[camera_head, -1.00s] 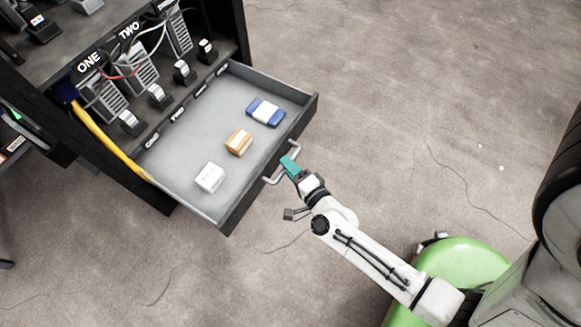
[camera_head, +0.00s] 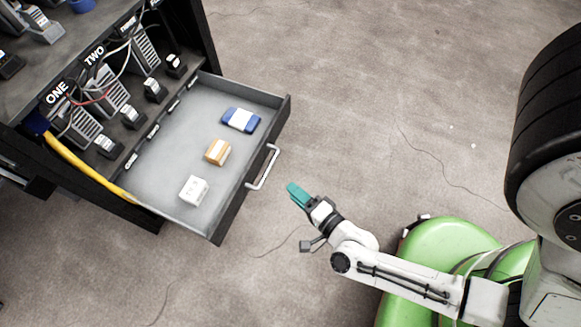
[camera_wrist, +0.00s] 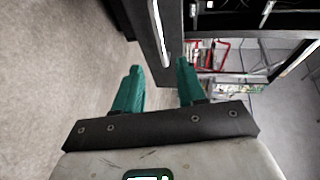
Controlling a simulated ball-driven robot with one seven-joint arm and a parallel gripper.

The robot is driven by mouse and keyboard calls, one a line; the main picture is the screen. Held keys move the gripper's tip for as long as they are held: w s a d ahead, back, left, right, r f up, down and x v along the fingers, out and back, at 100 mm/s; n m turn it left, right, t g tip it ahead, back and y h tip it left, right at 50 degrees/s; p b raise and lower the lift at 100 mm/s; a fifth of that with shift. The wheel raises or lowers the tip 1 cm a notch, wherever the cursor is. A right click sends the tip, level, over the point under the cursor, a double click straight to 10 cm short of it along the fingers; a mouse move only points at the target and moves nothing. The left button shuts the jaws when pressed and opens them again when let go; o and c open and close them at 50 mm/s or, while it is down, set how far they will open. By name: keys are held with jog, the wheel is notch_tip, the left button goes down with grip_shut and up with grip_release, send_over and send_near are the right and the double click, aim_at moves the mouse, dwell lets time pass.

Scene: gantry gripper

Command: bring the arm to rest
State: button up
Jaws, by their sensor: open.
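My gripper (camera_head: 297,194) has green fingers and is in the air to the right of the open drawer, apart from its handle. In the wrist view the two fingers of my gripper (camera_wrist: 161,82) stand apart with nothing between them. The grey drawer (camera_head: 228,215) is pulled out of the black cabinet. Its metal handle (camera_head: 264,167) is on the drawer front, and no finger touches it.
In the drawer lie a blue and white item (camera_head: 241,119), an orange-brown box (camera_head: 218,152) and a white box (camera_head: 193,190).

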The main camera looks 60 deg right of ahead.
dwell(0.7)
jog(key=w+a+r+n+g+y, duration=0.2)
jog(key=w+a+n+g+y, duration=0.55)
jog(key=n, duration=0.75)
jog(key=s+d+r+n+g+h, duration=0.2)
jog(key=s+d+r+n+g, duration=0.45)
jog(key=s, duration=0.35)
notch_tip(320, 180, up, 33)
jog(key=p, duration=3.3)
jog(key=shift+a+m, duration=0.2)
jog(key=shift+m, duration=0.15)
jog(key=shift+s+f, duration=0.1)
jog(key=shift+s, duration=0.05)
